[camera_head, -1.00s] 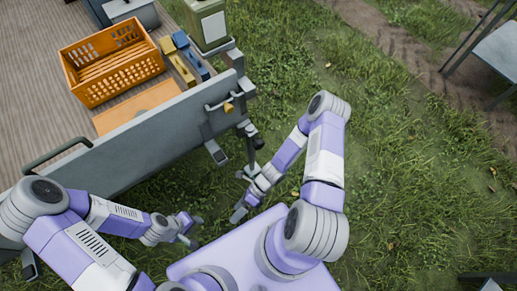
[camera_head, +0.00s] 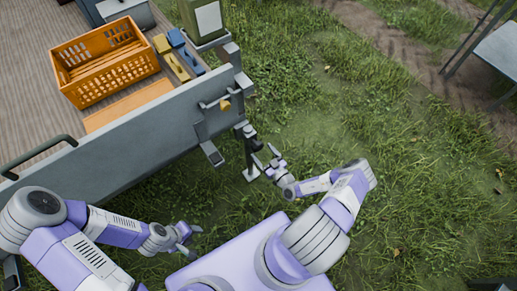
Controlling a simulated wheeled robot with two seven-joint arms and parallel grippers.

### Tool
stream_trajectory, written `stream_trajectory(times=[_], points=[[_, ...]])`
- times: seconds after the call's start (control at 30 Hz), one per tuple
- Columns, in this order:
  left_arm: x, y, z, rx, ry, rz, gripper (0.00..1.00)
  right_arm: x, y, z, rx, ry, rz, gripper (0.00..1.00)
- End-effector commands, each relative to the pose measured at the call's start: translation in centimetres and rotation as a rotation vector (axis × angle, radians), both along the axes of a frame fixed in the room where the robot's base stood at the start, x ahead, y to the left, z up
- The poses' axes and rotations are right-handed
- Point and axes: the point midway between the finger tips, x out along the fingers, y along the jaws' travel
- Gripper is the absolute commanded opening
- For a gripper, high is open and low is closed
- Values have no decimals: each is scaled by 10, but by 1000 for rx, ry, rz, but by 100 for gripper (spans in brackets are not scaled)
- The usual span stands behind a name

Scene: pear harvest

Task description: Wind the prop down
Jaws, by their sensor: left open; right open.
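The prop (camera_head: 249,158) is a grey upright leg with a flat foot, standing at the near right corner of the trailer. A dark crank-like part (camera_head: 255,144) shows near its top. My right gripper (camera_head: 271,158) is open and empty, just right of the prop's lower part. I cannot tell whether it touches the prop. My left gripper (camera_head: 193,241) is open and empty, low over the grass to the left, well away from the prop.
The trailer's grey side board (camera_head: 135,139) runs along the left, with an orange latch knob (camera_head: 225,105). On the deck are an orange crate (camera_head: 105,83), a yellow block (camera_head: 170,62) and a blue block (camera_head: 186,50). Open grass (camera_head: 400,140) lies to the right.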

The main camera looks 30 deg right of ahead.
Motion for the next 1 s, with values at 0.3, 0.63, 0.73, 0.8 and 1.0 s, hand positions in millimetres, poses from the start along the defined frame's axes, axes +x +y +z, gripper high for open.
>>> stream_trajectory(times=[0.3, 0.63, 0.73, 0.8, 1.0], points=[[0, 0, -10, 0, 0, 0, 43, 36, 3, 0, -3, -1, 2, 82], [0, 0, -9, 0, 0, 0, 43, 38, 3, 0, -3, 0, 3, 75], [0, 0, -10, 0, 0, 0, 43, 38, 4, 0, -4, 0, 3, 60], [0, 0, -9, 0, 0, 0, 43, 38, 4, 0, -4, 0, 3, 49], [0, 0, -10, 0, 0, 0, 43, 37, 4, 0, -4, 0, 3, 30]])
